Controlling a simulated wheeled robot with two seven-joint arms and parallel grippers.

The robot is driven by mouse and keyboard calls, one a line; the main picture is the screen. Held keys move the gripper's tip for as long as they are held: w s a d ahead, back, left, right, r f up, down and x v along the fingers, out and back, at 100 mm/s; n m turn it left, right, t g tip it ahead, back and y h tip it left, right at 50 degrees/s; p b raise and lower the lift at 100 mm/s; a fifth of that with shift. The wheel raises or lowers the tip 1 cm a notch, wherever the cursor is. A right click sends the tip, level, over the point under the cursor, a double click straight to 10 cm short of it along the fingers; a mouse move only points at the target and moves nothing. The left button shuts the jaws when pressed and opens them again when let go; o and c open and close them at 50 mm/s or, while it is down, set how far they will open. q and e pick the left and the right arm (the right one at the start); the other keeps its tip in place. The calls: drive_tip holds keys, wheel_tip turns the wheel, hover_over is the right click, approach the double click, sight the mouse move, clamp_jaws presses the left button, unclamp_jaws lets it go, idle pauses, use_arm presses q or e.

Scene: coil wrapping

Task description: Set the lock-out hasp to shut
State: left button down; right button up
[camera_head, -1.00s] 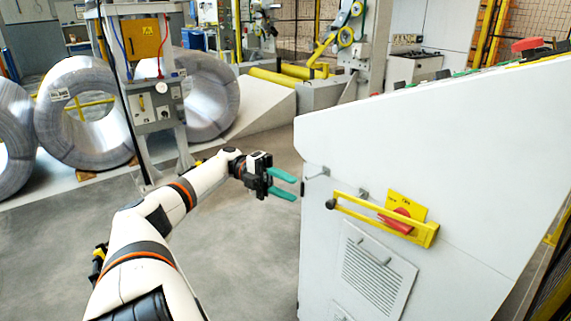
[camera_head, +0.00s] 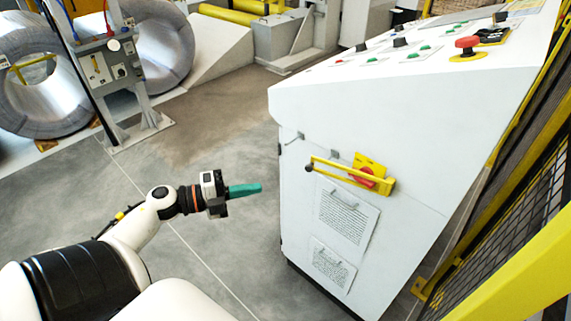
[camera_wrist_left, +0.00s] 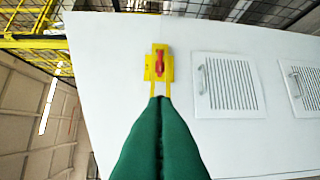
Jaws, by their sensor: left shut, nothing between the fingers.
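The lock-out hasp (camera_head: 335,172) is a yellow bar frame on the side of the white cabinet. It stretches left from a yellow plate with a red switch handle (camera_head: 366,176), ending in a dark knob. In the left wrist view the yellow plate and red handle (camera_wrist_left: 160,66) show just beyond the fingertips, and the fingers hide the knob end of the hasp. My left gripper (camera_head: 260,188) has green fingers, shut and empty. In the head view it is left of the cabinet, apart from the hasp and slightly lower. My right gripper is not in view.
The white cabinet (camera_head: 420,120) has a sloped top with buttons and a red emergency stop (camera_head: 467,45). Louvred vents (camera_head: 345,215) with handles sit below the hasp. A yellow mesh fence (camera_head: 500,220) stands at right.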

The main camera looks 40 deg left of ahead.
use_arm(q)
drive_tip(key=w+a+p+x, duration=0.1)
drive_tip(key=a+x, duration=0.1)
drive_tip(key=x, duration=1)
drive_tip(key=shift+w+f+p, duration=0.2)
drive_tip(key=shift+w+p, duration=0.15)
drive_tip(key=shift+w, duration=0.2)
drive_tip(key=w+a+m+g+h+b, duration=0.1)
drive_tip(key=w+a+b, duration=0.1)
drive_tip(key=w+b, duration=0.2)
drive_tip(key=shift+w, duration=0.95)
drive_tip(key=shift+r, duration=0.15)
